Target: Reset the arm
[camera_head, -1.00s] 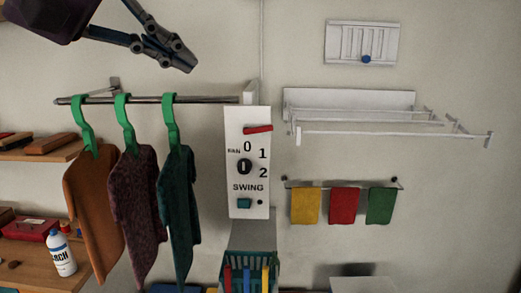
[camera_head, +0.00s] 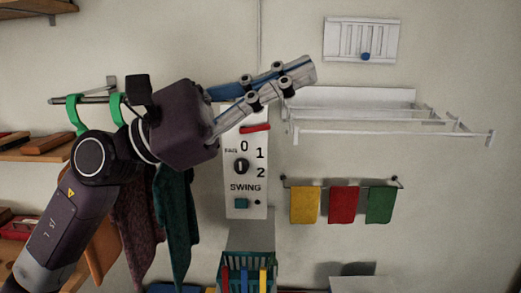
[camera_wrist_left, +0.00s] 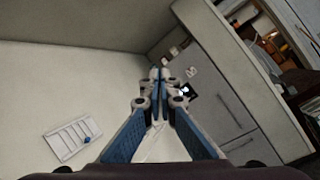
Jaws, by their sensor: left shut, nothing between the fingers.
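My left arm comes in from the lower left in the head view. Its gripper (camera_head: 302,74) is in front of the wall, above the white control panel (camera_head: 245,195) and near the left end of the white drying rack (camera_head: 350,97). The fingers are closed with nothing between them. In the left wrist view the same gripper (camera_wrist_left: 158,74) shows its fingertips together, pointing away into the room. My right gripper is not in view.
The arm partly hides the rail with green hangers (camera_head: 74,115) and hanging garments (camera_head: 175,220). Yellow, red and green cloths (camera_head: 343,205) hang at right. A teal basket (camera_head: 247,268) stands below the panel. A slider plate (camera_head: 361,41) is high on the wall.

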